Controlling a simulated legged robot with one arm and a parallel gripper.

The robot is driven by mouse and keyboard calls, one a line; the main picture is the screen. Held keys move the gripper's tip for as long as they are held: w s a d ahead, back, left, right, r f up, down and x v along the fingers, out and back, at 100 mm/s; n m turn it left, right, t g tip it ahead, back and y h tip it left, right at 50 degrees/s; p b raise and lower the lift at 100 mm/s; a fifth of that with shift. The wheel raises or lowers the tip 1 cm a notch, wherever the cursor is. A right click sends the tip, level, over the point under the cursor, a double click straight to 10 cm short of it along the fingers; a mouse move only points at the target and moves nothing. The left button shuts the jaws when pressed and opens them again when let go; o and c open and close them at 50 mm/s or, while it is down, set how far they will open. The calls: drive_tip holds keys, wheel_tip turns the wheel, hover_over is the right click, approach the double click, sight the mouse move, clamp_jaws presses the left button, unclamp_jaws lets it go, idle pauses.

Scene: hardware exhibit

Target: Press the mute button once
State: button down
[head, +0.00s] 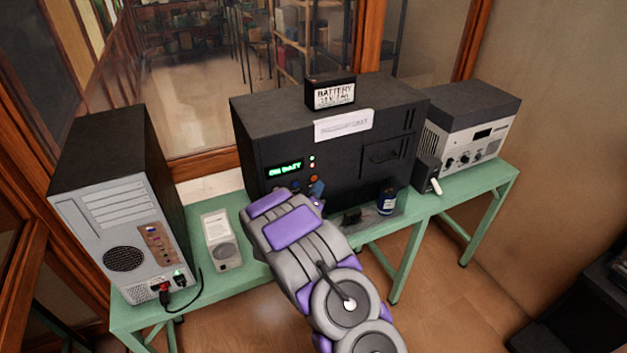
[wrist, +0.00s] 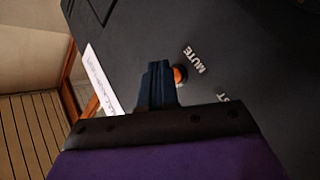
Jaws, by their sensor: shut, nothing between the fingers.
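The mute button is the round orange button (wrist: 180,75) beside the white word MUTE in the wrist view. It sits on the dark front panel of the black cabinet (head: 335,150). In the head view a small orange spot (head: 313,178) shows just above my gripper, under the green display (head: 285,167). My gripper (wrist: 158,66) is shut and empty, with its dark blue fingers close beside the button and covering part of its left edge. I cannot tell whether the fingertips touch the button or panel. My gripper also shows in the head view (head: 318,188).
A green bench (head: 458,209) carries the cabinet. A grey computer tower (head: 125,200) stands left, with a small light-grey device (head: 221,240) between. A battery box (head: 330,92) sits on top. A blue jar (head: 387,201) and a grey instrument (head: 470,130) are to the right.

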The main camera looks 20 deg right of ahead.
drive_tip(key=shift+w+d, duration=0.1)
drive_tip(key=shift+w+d+p, duration=0.1)
drive_tip(key=shift+w+p, duration=0.15)
drive_tip(key=shift+p, duration=0.1)
drive_tip(key=shift+w, duration=0.45)
idle(0.6)
drive_tip(key=shift+s, duration=0.15)
drive_tip(key=shift+s+p, duration=0.35)
drive_tip(key=shift+s, duration=0.35)
drive_tip(key=shift+s, duration=0.1)
drive_tip(key=shift+s, duration=2.4)
